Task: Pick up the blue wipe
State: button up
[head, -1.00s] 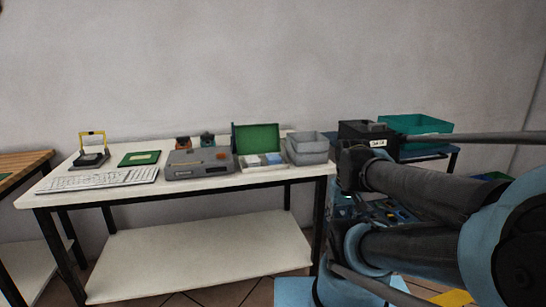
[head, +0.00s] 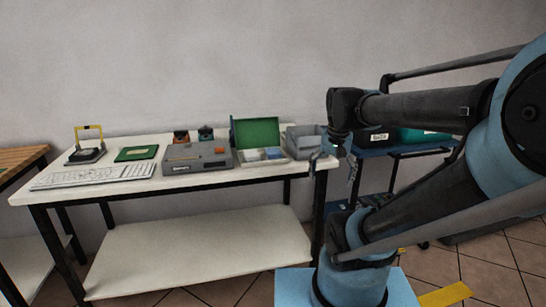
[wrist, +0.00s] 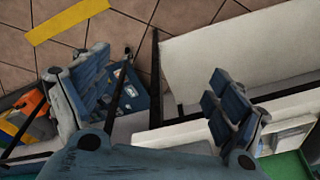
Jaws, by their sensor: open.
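A small light-blue piece (head: 273,153), possibly the blue wipe, lies beside a whitish piece in the open green-lidded box (head: 256,133) on the white table in the head view. It is too small to be sure of. My gripper (head: 337,168) hangs at the table's right end, right of that box and apart from it. In the wrist view my gripper (wrist: 165,100) has its two fingers wide apart with nothing held between them. The green box (wrist: 295,165) shows at the lower right there, with pale pieces partly cut off by the frame.
A grey bin (head: 303,140) stands between the box and my gripper. A grey device (head: 197,160), keyboard (head: 93,176) and green board (head: 136,153) lie further left. A blue cart (head: 418,149) with containers stands behind my arm.

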jog(key=w+a+r+m+g, duration=0.1)
jog(key=w+a+r+m, duration=0.5)
jog(key=w+a+r, duration=0.5)
jog(key=w+a+r+m+g, duration=0.1)
jog(key=w+a+r+m, duration=0.4)
jog(key=w+a, duration=0.65)
send_over(273, 151)
jog(key=shift+m, duration=0.4)
jog(key=f, duration=1.2)
jog(key=shift+w+a, duration=0.2)
jog(key=shift+a, duration=0.05)
jog(key=shift+s+d+f, duration=0.1)
jog(key=shift+d+f, duration=0.05)
jog(key=shift+f, duration=1.3)
jog(key=shift+s+d+f, duration=0.1)
jog(key=shift+f, duration=1.3)
jog(key=c, duration=1)
